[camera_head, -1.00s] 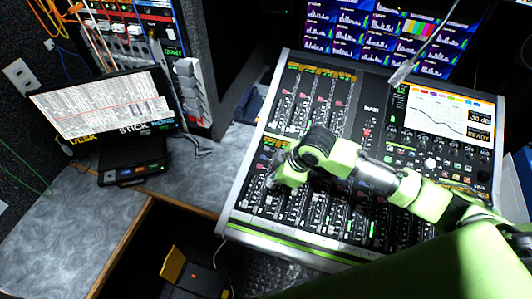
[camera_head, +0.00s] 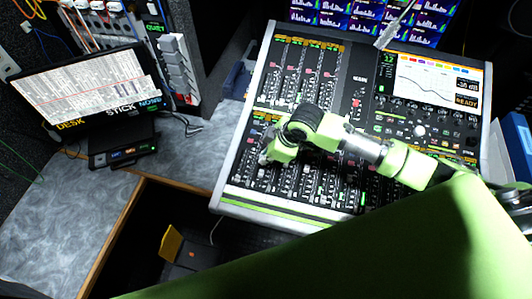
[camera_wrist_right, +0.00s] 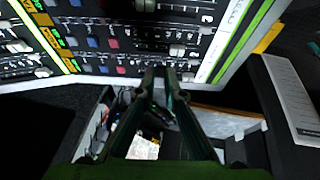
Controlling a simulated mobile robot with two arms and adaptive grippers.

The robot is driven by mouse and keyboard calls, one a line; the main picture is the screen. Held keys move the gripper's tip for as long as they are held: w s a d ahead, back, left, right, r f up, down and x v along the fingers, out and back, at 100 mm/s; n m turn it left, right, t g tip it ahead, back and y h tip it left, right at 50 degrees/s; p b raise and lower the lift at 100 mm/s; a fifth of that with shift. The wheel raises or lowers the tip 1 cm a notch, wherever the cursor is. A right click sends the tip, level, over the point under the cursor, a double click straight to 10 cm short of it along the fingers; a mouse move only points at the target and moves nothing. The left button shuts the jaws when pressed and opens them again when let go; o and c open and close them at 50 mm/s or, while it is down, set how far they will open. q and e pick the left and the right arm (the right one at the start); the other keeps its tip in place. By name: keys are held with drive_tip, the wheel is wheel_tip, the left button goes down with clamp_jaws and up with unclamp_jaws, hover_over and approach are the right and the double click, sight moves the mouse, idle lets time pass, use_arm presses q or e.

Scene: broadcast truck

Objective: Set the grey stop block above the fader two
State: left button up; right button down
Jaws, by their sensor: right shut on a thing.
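My right gripper (camera_head: 265,158) is over the left part of the mixing console (camera_head: 364,50), at the lower fader bank. In the right wrist view its two fingers (camera_wrist_right: 163,78) point toward the console (camera_wrist_right: 214,56) with their tips close together. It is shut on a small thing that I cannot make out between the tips. I cannot pick out the grey stop block for certain in either view. Several columns of small faders (camera_head: 290,85) show on the console, but their numbers are too small to read, so I cannot tell which is fader two. My left gripper is not in view.
A tilted screen labelled DESK and STICK (camera_head: 90,85) stands at the left, with a small black box (camera_head: 122,150) in front. A patch bay with cables (camera_head: 110,20) is behind. Colourful monitors (camera_head: 365,15) stand beyond the console. The grey desk (camera_head: 60,215) is clear at the left.

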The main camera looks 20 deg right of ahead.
drive_tip(key=shift+w+f+b, duration=0.15)
drive_tip(key=shift+f+b, duration=0.15)
drive_tip(key=shift+f, duration=0.4)
drive_tip(key=shift+w+f+b, duration=0.1)
drive_tip(key=shift+f+b, duration=0.15)
drive_tip(key=shift+f, duration=0.45)
drive_tip(key=shift+p, duration=0.45)
drive_tip(key=shift+p, duration=0.5)
idle(0.6)
drive_tip(key=shift+w+d+f+b, duration=0.1)
drive_tip(key=shift+f+b, duration=0.25)
drive_tip(key=shift+f, duration=0.5)
drive_tip(key=shift+w+d+f+b, duration=0.1)
drive_tip(key=shift+f+b, duration=0.25)
drive_tip(key=shift+f, duration=0.5)
